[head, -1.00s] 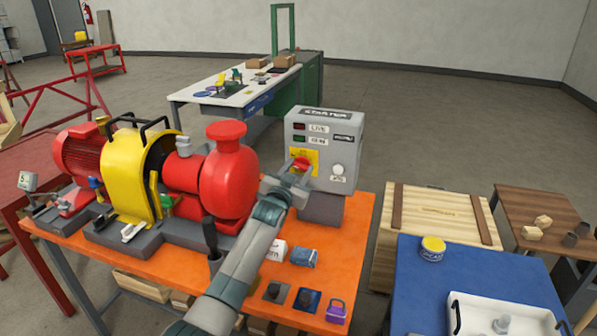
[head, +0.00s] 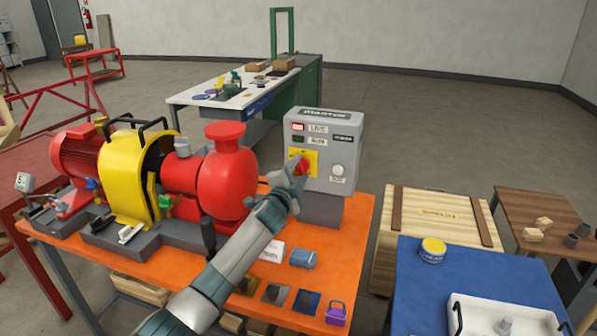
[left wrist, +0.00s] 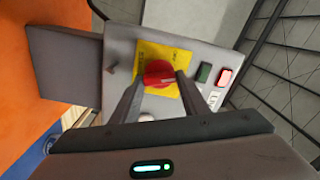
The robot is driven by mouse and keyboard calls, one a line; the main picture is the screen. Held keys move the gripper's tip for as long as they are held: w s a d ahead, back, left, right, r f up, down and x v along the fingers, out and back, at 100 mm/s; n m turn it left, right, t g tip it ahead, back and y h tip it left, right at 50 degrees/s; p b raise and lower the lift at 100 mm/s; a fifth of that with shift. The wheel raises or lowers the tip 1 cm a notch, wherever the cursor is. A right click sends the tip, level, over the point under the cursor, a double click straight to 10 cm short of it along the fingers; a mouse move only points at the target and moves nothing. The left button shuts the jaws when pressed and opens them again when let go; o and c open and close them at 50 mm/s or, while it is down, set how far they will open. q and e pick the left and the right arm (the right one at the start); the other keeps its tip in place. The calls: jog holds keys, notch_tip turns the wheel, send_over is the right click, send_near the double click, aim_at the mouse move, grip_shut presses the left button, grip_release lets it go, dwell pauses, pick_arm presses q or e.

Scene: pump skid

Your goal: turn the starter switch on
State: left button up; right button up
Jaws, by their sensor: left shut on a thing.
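The grey starter box (head: 345,130) stands at the right end of the orange bench. On its front is a yellow plate (head: 294,155) with the red switch knob (head: 303,167). The knob also shows in the left wrist view (left wrist: 158,72), with a pale mark on its lower edge. My left gripper (head: 296,178) is shut on the knob, with one finger on each side of it in the left wrist view (left wrist: 160,80). The upper red lamp (head: 298,127) is bright, and the green lamp (head: 298,140) below it is dark. My right gripper is out of view.
The red pump (head: 228,175) and yellow guard (head: 130,180) stand left of the box. A padlock (head: 336,313) and small parts lie on the orange bench (head: 345,260) in front. A blue table (head: 415,275) with a white tray (head: 500,302) is at right.

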pick_arm(q)
jog(key=m, duration=0.4)
jog(key=shift+f, duration=0.1)
dwell(0.5)
jog(key=o, duration=1.1)
jog(key=shift+c, duration=0.2)
jog(key=shift+s, duration=0.1)
jog(key=shift+v, duration=1.05)
jog(key=b+v, duration=0.2)
jog(key=v, duration=1.3)
jog(key=shift+s, duration=0.15)
